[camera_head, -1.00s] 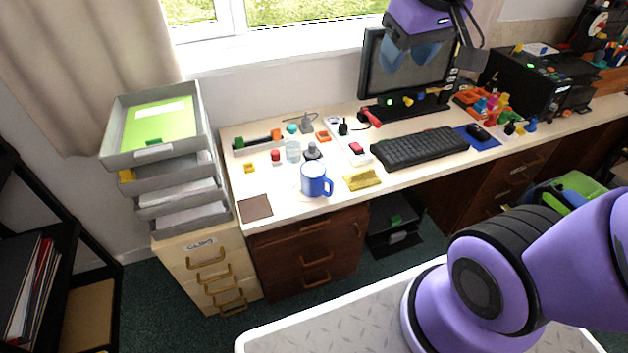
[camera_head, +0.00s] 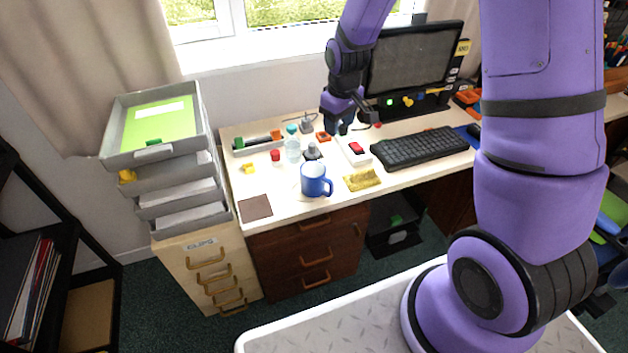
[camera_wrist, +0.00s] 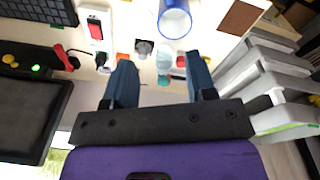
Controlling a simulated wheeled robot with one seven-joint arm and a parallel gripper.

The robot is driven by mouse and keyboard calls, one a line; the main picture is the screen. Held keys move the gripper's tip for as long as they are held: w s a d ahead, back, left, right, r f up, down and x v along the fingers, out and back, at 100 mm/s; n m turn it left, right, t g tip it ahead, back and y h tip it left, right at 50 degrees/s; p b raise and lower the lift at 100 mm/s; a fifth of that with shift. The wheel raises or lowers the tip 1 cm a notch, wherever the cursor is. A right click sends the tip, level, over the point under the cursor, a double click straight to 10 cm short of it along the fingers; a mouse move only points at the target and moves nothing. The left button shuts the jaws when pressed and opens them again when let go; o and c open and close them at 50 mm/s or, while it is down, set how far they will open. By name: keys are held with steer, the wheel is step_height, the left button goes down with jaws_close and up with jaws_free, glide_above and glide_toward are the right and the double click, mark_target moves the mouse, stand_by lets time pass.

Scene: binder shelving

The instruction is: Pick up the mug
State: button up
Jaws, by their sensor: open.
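The blue mug (camera_head: 314,180) stands upright near the front edge of the desk, its handle toward the right. It also shows at the top of the wrist view (camera_wrist: 174,22), with its pale inside visible. My gripper (camera_head: 345,125) is over the back part of the desk, behind and a little right of the mug and apart from it. In the wrist view my gripper (camera_wrist: 158,80) has its two blue fingers spread wide with nothing held between them.
A yellow sponge-like block (camera_head: 362,180) lies right of the mug. A dark square mat (camera_head: 255,207) lies to the left. A clear glass (camera_head: 292,151), a stamp-like item (camera_head: 312,152) and a white power strip (camera_head: 354,151) are behind. The keyboard (camera_head: 419,147) and monitor (camera_head: 416,65) stand at right.

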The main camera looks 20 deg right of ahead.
steer(key=n+g, duration=0.1)
glide_toward(330, 189)
steer(key=shift+w+d, duration=0.55)
steer(key=shift+w, duration=0.2)
steer(key=shift+s+a+f, duration=0.1)
steer(key=shift+f, duration=2.7)
steer(key=shift+s+a+f, duration=0.1)
steer(key=shift+f, duration=2.7)
jaws_close()
